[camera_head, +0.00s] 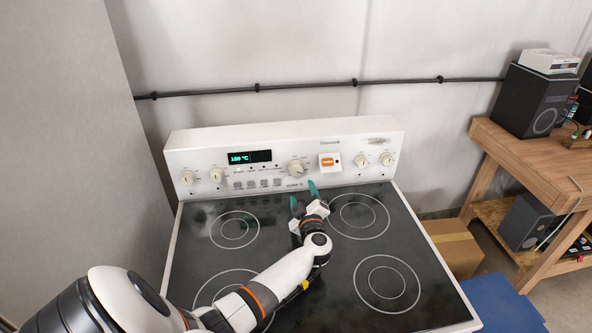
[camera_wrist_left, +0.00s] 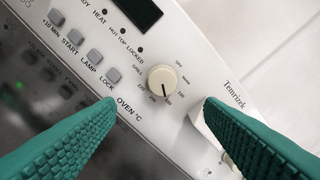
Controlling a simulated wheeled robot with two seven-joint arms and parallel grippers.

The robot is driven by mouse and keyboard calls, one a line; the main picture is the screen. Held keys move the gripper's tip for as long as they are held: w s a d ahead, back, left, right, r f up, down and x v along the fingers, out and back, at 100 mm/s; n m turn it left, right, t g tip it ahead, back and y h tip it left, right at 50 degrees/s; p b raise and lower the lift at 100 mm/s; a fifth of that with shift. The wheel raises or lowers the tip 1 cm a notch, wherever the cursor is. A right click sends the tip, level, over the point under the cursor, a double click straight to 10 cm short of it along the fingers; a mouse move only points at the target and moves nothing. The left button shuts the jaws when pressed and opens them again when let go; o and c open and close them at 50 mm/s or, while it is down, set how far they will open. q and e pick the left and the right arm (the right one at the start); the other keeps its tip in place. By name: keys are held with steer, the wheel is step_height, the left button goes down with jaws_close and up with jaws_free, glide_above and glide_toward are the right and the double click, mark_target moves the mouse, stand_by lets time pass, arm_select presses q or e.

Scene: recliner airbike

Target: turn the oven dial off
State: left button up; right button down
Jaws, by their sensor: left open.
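The oven dial (camera_head: 296,168) is a round cream knob in the middle of the stove's back panel, right of the lit green display (camera_head: 250,157). In the left wrist view the dial (camera_wrist_left: 162,80) sits above the "OVEN °C" label, its dark pointer line toward the lower side of the scale, away from the "OFF" mark. My left gripper (camera_head: 303,192) is open, with green fingertips just below and in front of the dial. In the wrist view its fingers (camera_wrist_left: 160,125) are spread to either side, apart from the dial, with nothing between them. My right gripper is not in view.
Other knobs (camera_head: 216,175) flank the panel at left and right. An orange switch (camera_head: 327,162) sits close right of the dial. The black cooktop (camera_head: 300,280) below is clear except for my arm. A wooden bench (camera_head: 530,165) with speakers stands at right, beside a cardboard box (camera_head: 455,250).

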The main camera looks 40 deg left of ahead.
mark_target(297, 172)
arm_select(q)
steer(key=shift+b+x, duration=1)
steer(key=shift+b, duration=0.2)
steer(key=b+x, duration=0.1)
steer(key=x, duration=0.1)
steer(key=b+x, duration=0.3)
steer(key=x, duration=0.2)
steer(key=shift+w+f+b, duration=0.2)
steer(key=shift+f+b, duration=0.1)
steer(key=shift+w+a+r+b, duration=0.15)
steer(key=shift+a+r+b, duration=0.1)
steer(key=shift+r+b, duration=0.15)
steer(key=shift+w+a, duration=0.2)
steer(key=shift+a, duration=0.05)
steer(key=c, duration=1)
